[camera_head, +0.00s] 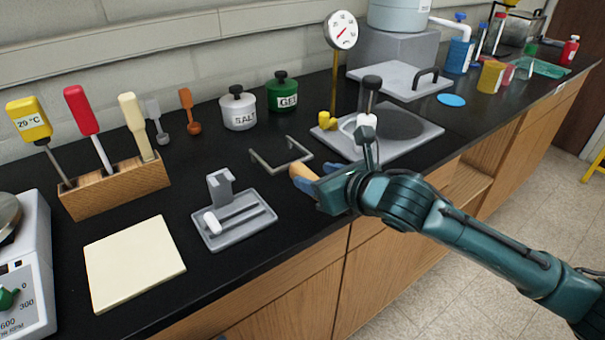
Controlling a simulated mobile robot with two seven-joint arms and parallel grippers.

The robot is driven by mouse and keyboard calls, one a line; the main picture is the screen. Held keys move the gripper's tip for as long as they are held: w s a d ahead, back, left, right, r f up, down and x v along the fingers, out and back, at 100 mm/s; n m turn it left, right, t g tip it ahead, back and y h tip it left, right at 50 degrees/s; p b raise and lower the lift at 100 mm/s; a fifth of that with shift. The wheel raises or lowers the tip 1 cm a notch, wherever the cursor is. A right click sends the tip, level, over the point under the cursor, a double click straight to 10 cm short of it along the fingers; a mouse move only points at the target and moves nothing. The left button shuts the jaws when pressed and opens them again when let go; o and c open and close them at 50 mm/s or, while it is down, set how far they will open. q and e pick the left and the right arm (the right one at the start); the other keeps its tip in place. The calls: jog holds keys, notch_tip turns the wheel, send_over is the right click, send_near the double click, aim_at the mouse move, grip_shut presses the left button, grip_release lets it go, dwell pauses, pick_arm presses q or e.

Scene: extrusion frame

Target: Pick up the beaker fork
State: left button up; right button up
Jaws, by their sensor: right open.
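The beaker fork (270,171) looks like a grey metal U-shaped frame lying on the black bench top, in the middle of the head view. Its prongs point toward the back wall. My right gripper (312,186) is just in front of it, at the bench's front edge, and is open. A tan-orange piece and a blue piece show at the gripper's front, close to the fork's near bar. I cannot tell whether the tan piece is the fork's handle or part of the gripper. My left gripper is not in view.
A grey stand with a white piece (234,231) sits left of the gripper. A cream board (130,262) and a wooden tool block (115,188) are farther left. SALT (238,113) and GEL (281,98) jars stand behind the fork. A grey plate (415,144) lies to the right.

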aim_at(308, 174)
jog(key=shift+d+f+x, duration=0.1)
jog(key=shift+d+x, duration=0.05)
jog(key=shift+x, duration=0.85)
jog(key=shift+d+f+x, duration=0.1)
jog(key=shift+x, duration=0.85)
jog(key=shift+d+f+x, duration=0.15)
jog(key=shift+x, duration=0.85)
jog(key=shift+w, duration=0.1)
jog(key=shift+c, duration=0.2)
jog(key=c, duration=1.1)
